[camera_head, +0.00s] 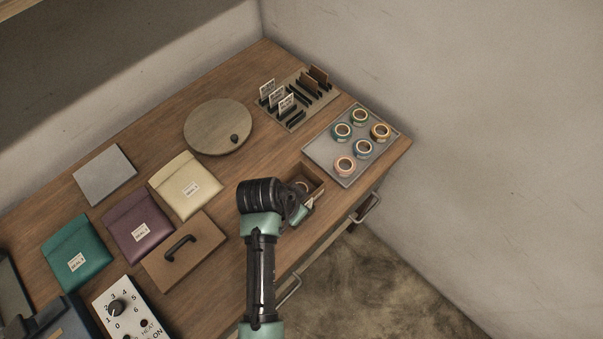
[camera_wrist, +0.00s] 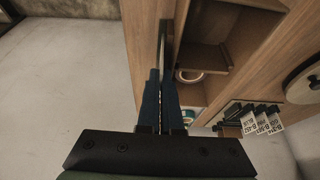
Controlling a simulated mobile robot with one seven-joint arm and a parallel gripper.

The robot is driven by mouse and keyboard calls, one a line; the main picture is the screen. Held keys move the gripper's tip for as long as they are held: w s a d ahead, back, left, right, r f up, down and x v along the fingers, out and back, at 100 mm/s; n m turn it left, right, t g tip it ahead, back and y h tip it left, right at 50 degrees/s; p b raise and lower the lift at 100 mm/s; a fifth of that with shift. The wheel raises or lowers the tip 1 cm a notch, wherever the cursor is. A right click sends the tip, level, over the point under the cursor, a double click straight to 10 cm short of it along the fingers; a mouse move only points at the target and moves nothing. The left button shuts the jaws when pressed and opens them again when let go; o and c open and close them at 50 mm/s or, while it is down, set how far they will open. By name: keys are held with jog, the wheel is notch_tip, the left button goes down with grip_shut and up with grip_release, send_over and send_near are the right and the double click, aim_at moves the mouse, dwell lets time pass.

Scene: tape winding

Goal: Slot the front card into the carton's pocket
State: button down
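The carton (camera_head: 316,187) is a small open wooden box near the table's front edge, with a tape roll inside. In the wrist view, the carton (camera_wrist: 227,55) shows its open inside and the tape roll (camera_wrist: 189,75). My gripper (camera_head: 306,206) is at its near side wall, fingers pointing down. In the wrist view my gripper (camera_wrist: 163,80) is nearly closed on a thin card (camera_wrist: 161,45), seen edge-on along the carton's outer wall. A pale bit of the card (camera_head: 309,203) shows in the head view. The pocket is hidden; I cannot tell whether the card is in it.
A rack (camera_head: 297,116) holds several upright cards behind the carton. A grey tray (camera_head: 317,150) with tape rolls is at right. A round board (camera_head: 217,127), a cream pouch (camera_head: 181,177) and a wooden lid with handle (camera_head: 205,262) lie to the left.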

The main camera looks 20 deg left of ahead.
jog(key=c, duration=1.5)
grip_release()
jog(key=shift+c, duration=0.2)
jog(key=o, duration=0.5)
jog(key=shift+o, duration=0.2)
jog(key=shift+r, duration=0.1)
jog(key=b+v, duration=0.1)
jog(key=v, duration=1.1)
jog(key=shift+s+r, duration=0.2)
jog(key=shift+r, duration=0.15)
